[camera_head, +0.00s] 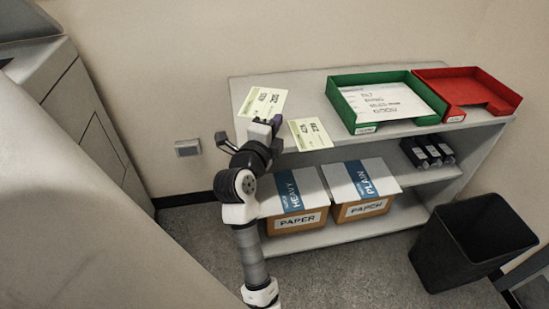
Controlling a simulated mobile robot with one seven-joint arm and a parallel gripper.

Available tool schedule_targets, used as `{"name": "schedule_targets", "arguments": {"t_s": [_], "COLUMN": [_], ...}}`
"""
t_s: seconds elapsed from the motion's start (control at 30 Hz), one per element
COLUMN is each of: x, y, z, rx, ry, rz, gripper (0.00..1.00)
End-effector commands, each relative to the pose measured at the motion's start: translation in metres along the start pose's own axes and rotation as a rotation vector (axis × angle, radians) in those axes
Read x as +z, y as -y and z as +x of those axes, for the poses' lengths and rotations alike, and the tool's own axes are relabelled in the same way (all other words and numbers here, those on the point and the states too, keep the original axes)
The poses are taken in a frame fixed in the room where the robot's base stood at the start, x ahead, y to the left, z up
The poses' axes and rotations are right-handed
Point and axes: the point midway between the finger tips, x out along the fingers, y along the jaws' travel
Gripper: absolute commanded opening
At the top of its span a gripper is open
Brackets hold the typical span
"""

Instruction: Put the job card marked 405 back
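Two pale cards with green print lie on the white shelf unit's top (330,146). The left card (264,101) lies near the top's left end, and its print looks like 405, though small. The right card (310,134) lies near the front edge; its number is hard to read. My gripper (276,125) is at the front left of the top, between the two cards in the picture and very close to both. Its fingertips are small and dark, and I cannot tell whether they are open or touch a card.
A green tray (341,107) holding a white sheet and a red tray (470,75) stand right of the cards. Paper boxes (297,221) (364,209) and dark items (427,152) are on lower shelves. A black bin (463,250) stands at the right front.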

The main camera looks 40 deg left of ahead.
Motion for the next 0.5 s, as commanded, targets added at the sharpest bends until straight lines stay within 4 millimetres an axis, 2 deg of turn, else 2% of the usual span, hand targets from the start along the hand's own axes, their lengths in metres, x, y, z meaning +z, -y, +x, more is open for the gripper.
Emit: {"name": "schedule_targets", "arguments": {"t_s": [0.03, 0.2, 0.5], "x": [0.000, 0.000, 0.000], "y": [-0.019, -0.060, -0.091], "z": [0.000, 0.000, 0.000], "rx": [0.005, 0.004, 0.001], "ry": [0.001, 0.000, -0.001], "rz": [-0.006, -0.004, -0.003], "gripper": [0.00, 0.00, 0.00]}}
